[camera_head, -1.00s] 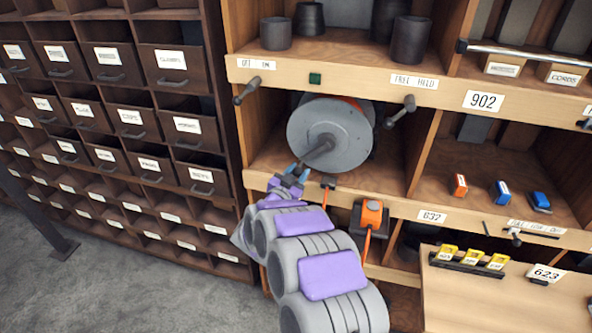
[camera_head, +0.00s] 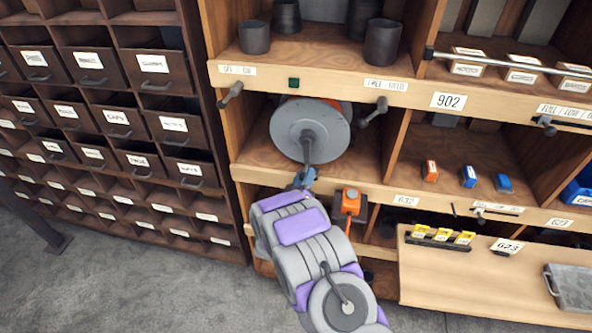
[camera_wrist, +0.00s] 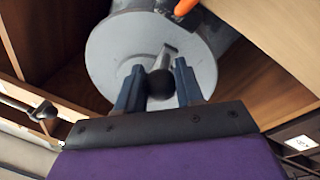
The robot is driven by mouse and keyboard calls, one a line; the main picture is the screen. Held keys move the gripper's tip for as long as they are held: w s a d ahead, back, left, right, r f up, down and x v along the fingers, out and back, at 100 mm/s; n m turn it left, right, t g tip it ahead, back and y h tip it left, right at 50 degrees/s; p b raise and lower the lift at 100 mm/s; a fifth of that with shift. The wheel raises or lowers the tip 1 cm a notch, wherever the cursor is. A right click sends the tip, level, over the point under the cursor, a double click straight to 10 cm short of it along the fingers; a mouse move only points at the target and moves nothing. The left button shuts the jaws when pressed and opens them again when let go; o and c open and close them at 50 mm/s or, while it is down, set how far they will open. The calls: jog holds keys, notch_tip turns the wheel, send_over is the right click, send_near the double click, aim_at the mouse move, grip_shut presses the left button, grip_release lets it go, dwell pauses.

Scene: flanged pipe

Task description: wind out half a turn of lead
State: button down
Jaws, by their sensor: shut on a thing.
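A cable reel with a round grey side disc (camera_head: 290,122) sits in the open shelf bay, and it fills the upper wrist view (camera_wrist: 108,55). Orange shows behind the disc at its upper edge. A grey crank (camera_head: 308,148) runs from the disc's middle almost straight down. In the wrist view a dark round knob (camera_wrist: 160,84) sits at the crank's end. My gripper (camera_head: 303,178) is below the disc, shut on this knob; its two blue fingers (camera_wrist: 160,88) stand on either side of the knob. In the head view the knob is hidden by the fingers.
An orange-topped box (camera_head: 350,203) is on the shelf front just right of my arm. Clamp-like levers (camera_head: 230,95) and (camera_head: 373,112) flank the bay on the upper ledge. A drawer cabinet (camera_head: 100,110) stands left. Open floor (camera_head: 120,260) lies at lower left.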

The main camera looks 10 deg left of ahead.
jog(key=shift+d+r+n+y+p, duration=0.25)
jog(key=shift+d+n+p, duration=0.15)
jog(key=shift+d+n, duration=0.6)
jog(key=shift+d+r+n+y+p, duration=0.1)
jog(key=shift+d+n+y+p, duration=0.2)
jog(key=shift+d+n, duration=0.7)
jog(key=shift+a+n, duration=0.25)
jog(key=shift+n, duration=0.15)
jog(key=c, duration=0.8)
grip_release()
jog(key=shift+r, duration=0.1)
